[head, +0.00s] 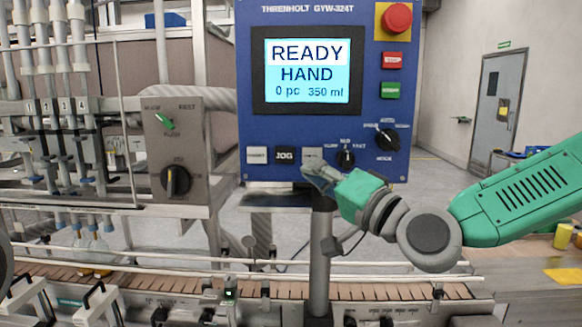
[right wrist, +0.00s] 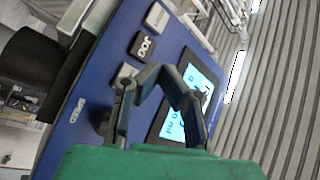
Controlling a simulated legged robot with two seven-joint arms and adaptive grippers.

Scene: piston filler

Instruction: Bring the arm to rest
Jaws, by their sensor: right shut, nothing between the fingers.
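My right gripper (head: 318,176) is shut and empty. It is at the lower edge of the blue control panel (head: 250,110), in front of a pale button (head: 312,154) right of the black JOG button (head: 285,155). In the right wrist view the closed fingers (right wrist: 158,72) are in front of the panel face, between the JOG button (right wrist: 143,47) and the screen (right wrist: 197,88). I cannot tell whether they touch a button. My right arm (head: 515,195) comes in from the right. The screen (head: 307,73) reads READY, HAND, 0 pc, 350 ml. My left gripper is not in view.
A red emergency button (head: 397,18), a red button (head: 392,61), a green button (head: 390,90) and black knobs (head: 387,139) are on the panel. A grey knob box (head: 175,150) stands left. A conveyor (head: 170,283) with bottles (head: 98,250) runs below. Open floor lies behind, right of the panel.

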